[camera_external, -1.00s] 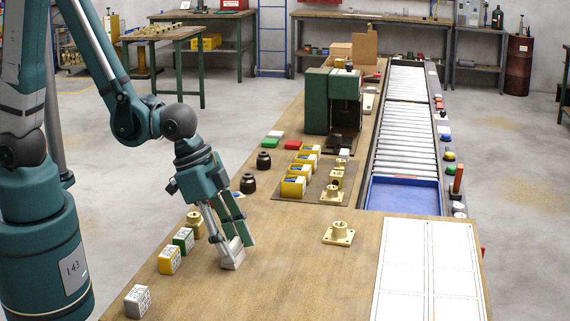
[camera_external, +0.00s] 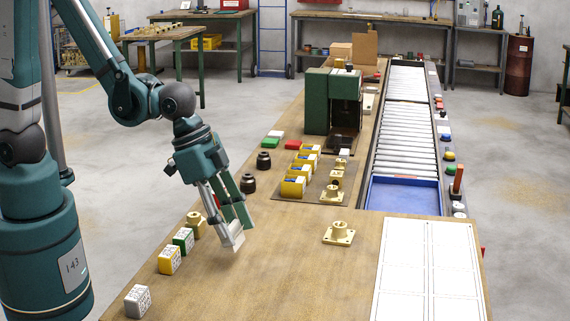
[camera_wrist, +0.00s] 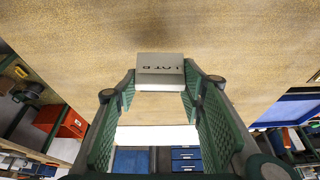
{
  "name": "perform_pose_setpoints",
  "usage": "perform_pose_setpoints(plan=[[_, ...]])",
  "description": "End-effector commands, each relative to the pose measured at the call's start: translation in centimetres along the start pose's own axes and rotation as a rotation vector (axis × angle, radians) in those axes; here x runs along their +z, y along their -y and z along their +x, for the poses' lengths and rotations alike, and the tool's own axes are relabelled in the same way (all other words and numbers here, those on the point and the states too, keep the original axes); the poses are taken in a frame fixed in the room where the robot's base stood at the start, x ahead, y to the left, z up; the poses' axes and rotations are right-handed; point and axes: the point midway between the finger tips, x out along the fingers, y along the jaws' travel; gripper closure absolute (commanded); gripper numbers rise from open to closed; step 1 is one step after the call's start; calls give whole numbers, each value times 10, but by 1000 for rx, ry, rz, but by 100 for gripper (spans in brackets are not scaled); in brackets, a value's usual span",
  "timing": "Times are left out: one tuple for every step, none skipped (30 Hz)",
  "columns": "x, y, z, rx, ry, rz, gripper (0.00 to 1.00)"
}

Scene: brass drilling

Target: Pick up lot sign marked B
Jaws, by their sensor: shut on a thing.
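The lot sign, a small pale grey-white block (camera_wrist: 160,62), sits between my fingertips in the wrist view. Dark lettering on it appears upside down and seems to read LOT B. In the external view the sign (camera_external: 233,241) is tilted and appears held a little above the wooden bench (camera_external: 290,270). My gripper (camera_external: 229,228) is shut on the sign, pointing down and slightly right. In the wrist view my gripper (camera_wrist: 160,78) has a green padded finger on either side of it.
White (camera_external: 138,301), yellow (camera_external: 169,260) and green (camera_external: 184,240) marked blocks line the bench's left edge, with a brass part (camera_external: 195,224) behind. A flanged brass part (camera_external: 338,234) stands to the right, near a white sheet (camera_external: 430,270). The front middle of the bench is clear.

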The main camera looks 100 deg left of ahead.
Motion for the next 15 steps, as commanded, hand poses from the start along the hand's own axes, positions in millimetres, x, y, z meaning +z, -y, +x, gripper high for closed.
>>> perform_pose_setpoints(plan=[[-2, 0, -7, 0, 0, 0, 73], [-3, 0, -11, 0, 0, 0, 73], [-6, 0, -15, 0, 0, 0, 73], [-7, 0, -18, 0, 0, 0, 73], [-8, 0, -21, 0, 0, 0, 73], [-10, 0, -26, 0, 0, 0, 73], [-11, 0, -28, 0, 0, 0, 73], [-12, 0, -31, 0, 0, 0, 73], [-14, 0, -34, 0, 0, 0, 73], [-15, 0, -37, 0, 0, 0, 73], [-16, 0, -39, 0, 0, 0, 73], [-16, 0, -42, 0, 0, 0, 73], [-17, 0, -43, 0, 0, 0, 73], [-18, 0, -45, 0, 0, 0, 73], [-19, 0, -46, 0, 0, 0, 73]])
